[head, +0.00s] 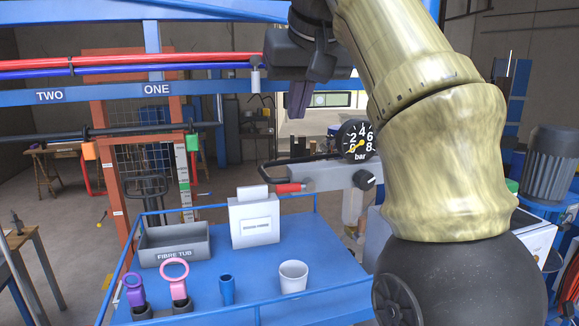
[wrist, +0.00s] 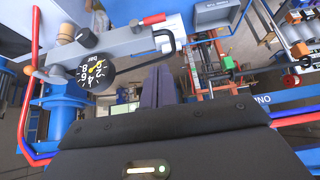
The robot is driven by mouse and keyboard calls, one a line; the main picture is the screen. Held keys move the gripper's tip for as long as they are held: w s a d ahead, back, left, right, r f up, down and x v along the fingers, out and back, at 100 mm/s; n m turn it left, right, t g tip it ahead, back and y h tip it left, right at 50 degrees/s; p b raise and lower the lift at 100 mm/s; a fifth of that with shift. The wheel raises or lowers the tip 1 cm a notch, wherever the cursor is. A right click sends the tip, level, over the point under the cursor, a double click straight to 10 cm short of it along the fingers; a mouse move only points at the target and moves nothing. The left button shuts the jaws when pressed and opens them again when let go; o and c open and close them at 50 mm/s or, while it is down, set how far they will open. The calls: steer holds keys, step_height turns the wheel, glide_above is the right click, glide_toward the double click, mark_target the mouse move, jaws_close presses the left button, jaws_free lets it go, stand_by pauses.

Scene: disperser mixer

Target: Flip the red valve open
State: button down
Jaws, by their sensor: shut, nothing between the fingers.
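The red valve handle (head: 289,188) sticks out to the left from the grey block (head: 325,176) under the pressure gauge, lying about level. It also shows in the wrist view (wrist: 154,19), near the top edge. My gripper (head: 299,110) hangs above and a little to the right of the handle in the head picture, apart from it. Its dark fingers (wrist: 158,85) are shut together and empty. The round black gauge (head: 357,141) has its yellow needle near 0.
A blue-topped cart (head: 215,300) below carries a grey fibre tub (head: 174,246), a white box (head: 254,222), a white cup (head: 293,276), a blue cup and two ringed tools. Red and blue pipes (head: 130,60) run at the upper left. A black bar bends beside the handle.

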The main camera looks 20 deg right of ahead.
steer(key=b, duration=0.2)
glide_above(289, 188)
steer(key=f, duration=0.8)
steer(key=shift+w+f, duration=0.1)
steer(key=shift+w, duration=0.2)
step_height(289, 188, down, 2)
steer(key=shift+s+f, duration=0.15)
steer(key=shift+f, duration=0.1)
steer(key=shift+s+d+f, duration=0.1)
steer(key=shift+f, duration=0.7)
steer(key=shift+s+a, duration=0.1)
steer(key=shift+a, duration=0.1)
